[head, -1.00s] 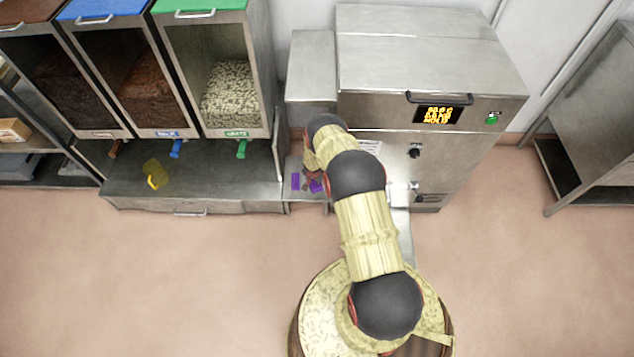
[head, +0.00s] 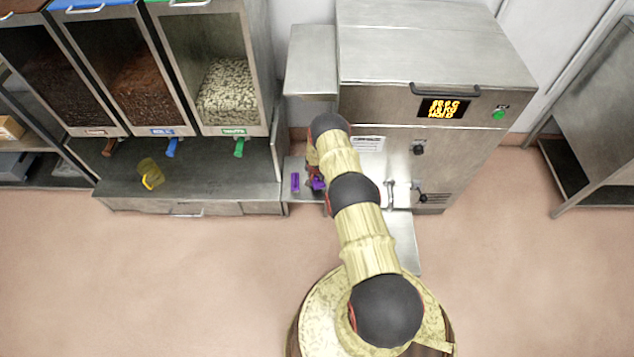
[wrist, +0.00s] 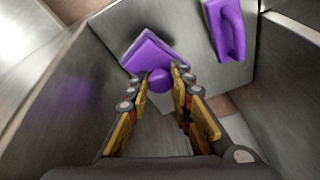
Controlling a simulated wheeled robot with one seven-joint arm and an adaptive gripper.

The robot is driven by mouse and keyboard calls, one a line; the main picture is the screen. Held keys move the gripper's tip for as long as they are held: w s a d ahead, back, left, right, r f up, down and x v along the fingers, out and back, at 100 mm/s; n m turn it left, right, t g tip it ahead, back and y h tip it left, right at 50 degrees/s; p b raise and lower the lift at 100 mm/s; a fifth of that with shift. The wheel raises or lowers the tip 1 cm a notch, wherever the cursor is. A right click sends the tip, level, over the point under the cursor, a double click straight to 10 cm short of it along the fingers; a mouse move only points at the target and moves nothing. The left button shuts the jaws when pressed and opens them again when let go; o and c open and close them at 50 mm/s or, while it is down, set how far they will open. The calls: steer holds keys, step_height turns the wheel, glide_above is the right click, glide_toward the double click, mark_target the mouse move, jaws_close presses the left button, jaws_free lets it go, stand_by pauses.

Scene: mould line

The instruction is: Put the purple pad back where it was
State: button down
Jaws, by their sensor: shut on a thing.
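The purple pad (wrist: 150,52) is a flat square plate with a round knob. In the wrist view my gripper (wrist: 160,80) is shut on the knob, with the plate beyond the fingertips. In the head view the pad (head: 319,184) shows only partly beside my gripper, over the small metal shelf (head: 308,195) left of the machine; my arm hides the rest. I cannot tell whether the pad touches the shelf.
Another purple piece with a raised handle (wrist: 229,30) lies on the shelf; it also shows in the head view (head: 295,182). The steel machine (head: 440,60) stands close at the right. A yellow scoop (head: 151,174) lies on the counter under the dispensers (head: 222,95).

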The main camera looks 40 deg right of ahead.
mark_target(317, 180)
steer(key=shift+w+d+f+b, duration=0.1)
steer(key=shift+d+f+b, duration=0.05)
steer(key=shift+f+b, duration=0.2)
step_height(317, 180, down, 3)
steer(key=shift+f+b, duration=0.1)
steer(key=shift+b, duration=0.6)
steer(key=c, duration=1.6)
jaws_free()
steer(key=shift+o, duration=0.2)
steer(key=p+v, duration=0.7)
steer(key=v, duration=0.3)
steer(key=shift+w, duration=0.2)
steer(key=shift+p+v, duration=0.6)
steer(key=shift+v, duration=0.6)
